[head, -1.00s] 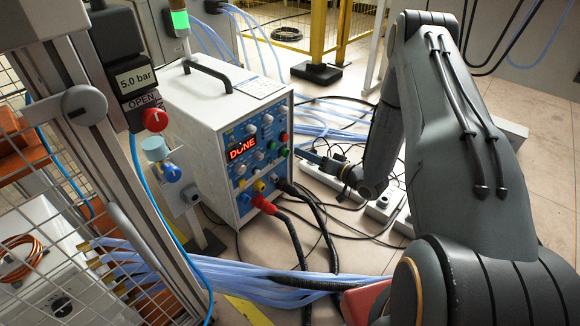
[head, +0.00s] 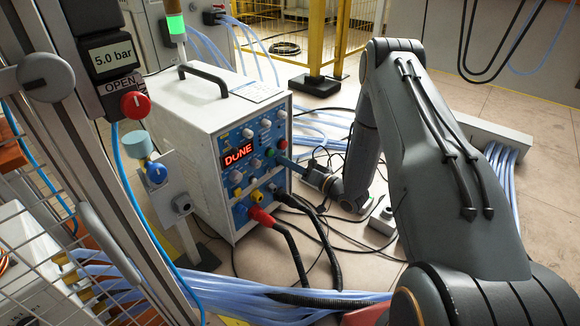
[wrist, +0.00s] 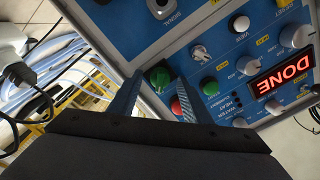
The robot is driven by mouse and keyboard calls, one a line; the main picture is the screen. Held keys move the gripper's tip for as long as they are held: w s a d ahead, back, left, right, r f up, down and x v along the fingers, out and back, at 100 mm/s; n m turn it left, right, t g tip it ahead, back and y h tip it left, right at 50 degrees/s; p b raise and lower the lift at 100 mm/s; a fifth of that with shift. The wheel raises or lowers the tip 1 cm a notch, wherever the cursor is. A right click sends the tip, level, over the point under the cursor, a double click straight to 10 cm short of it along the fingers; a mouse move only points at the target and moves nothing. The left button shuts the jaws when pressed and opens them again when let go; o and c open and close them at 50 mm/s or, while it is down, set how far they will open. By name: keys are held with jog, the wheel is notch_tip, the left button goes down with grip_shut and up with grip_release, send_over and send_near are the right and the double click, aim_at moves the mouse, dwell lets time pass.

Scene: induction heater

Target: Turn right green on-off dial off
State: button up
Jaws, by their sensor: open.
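The white induction heater (head: 185,125) has a blue front panel with a red lit DONE display (head: 238,154). The right green dial (head: 282,144) is at the panel's right edge in the head view. In the wrist view, the panel is upside down and the green dial (wrist: 159,78) shows between my fingertips. My gripper (wrist: 156,82) is open, with one blue finger on each side of the dial. I cannot tell whether the fingers touch it. The dial's pointer direction is unclear.
A red button (wrist: 176,105) sits close to the right finger in the wrist view. Several white knobs surround the display. Red and black cables (head: 285,238) leave the lower panel. A post with a red knob (head: 135,104) stands left. Hoses and cables cover the floor.

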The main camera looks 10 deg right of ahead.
jog(key=c, duration=1)
jog(key=shift+n+p, duration=0.3)
jog(key=shift+p, duration=0.1)
jog(key=shift+n+p, duration=5.95)
jog(key=shift+n, duration=2.65)
